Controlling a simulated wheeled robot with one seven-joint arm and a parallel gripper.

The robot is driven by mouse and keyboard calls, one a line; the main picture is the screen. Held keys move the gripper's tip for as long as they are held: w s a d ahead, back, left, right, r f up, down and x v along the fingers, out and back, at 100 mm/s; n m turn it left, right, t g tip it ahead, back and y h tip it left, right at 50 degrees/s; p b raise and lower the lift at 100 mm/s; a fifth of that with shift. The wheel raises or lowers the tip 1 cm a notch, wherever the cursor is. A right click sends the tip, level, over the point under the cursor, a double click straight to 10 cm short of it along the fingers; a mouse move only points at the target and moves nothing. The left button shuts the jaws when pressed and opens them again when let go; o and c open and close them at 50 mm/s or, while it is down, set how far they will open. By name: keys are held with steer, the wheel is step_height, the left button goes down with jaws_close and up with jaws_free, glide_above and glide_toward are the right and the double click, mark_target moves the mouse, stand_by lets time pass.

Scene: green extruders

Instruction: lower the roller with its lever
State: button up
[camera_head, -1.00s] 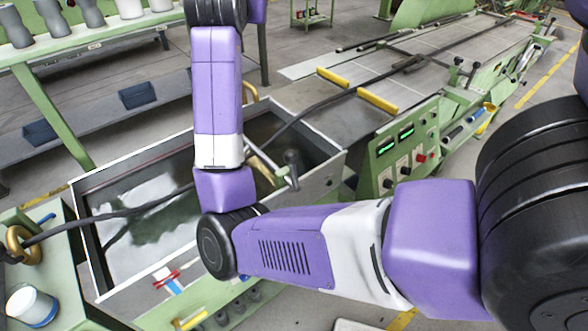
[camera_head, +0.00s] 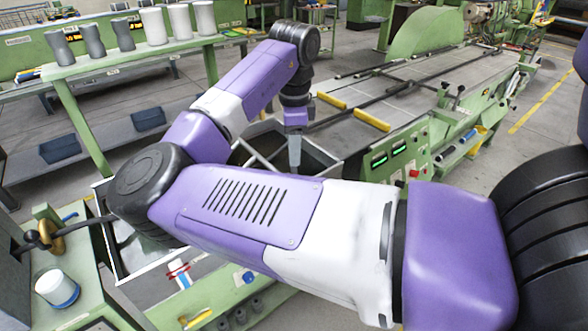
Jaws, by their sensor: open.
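My gripper (camera_head: 294,158) hangs down from my purple wrist over the right part of the grey water trough (camera_head: 330,160). It is small in the view and shows as a narrow grey shape; it is open, and I cannot tell whether anything is between its fingers. A pale bar (camera_head: 262,160) beside the gripper, inside the trough, looks like part of the roller and lever assembly. The lever's dark knob is not visible now; it seems hidden by my gripper. My arm covers most of the trough and the roller, so the roller's height cannot be read.
A green control panel (camera_head: 402,153) with lit displays stands right of the trough. Yellow bars (camera_head: 371,120) lie across the table behind. A green shelf (camera_head: 130,62) with grey and white vases is at the back left. A white pot (camera_head: 57,287) stands at the front left.

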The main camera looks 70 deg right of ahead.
mark_target(294, 168)
steer(key=shift+w+d+f+p, duration=0.15)
steer(key=shift+f+p, duration=0.1)
steer(key=shift+f, duration=1.5)
steer(key=shift+s+d+f+p, duration=0.1)
steer(key=shift+f+p, duration=0.1)
steer(key=shift+f, duration=1.55)
jaws_close()
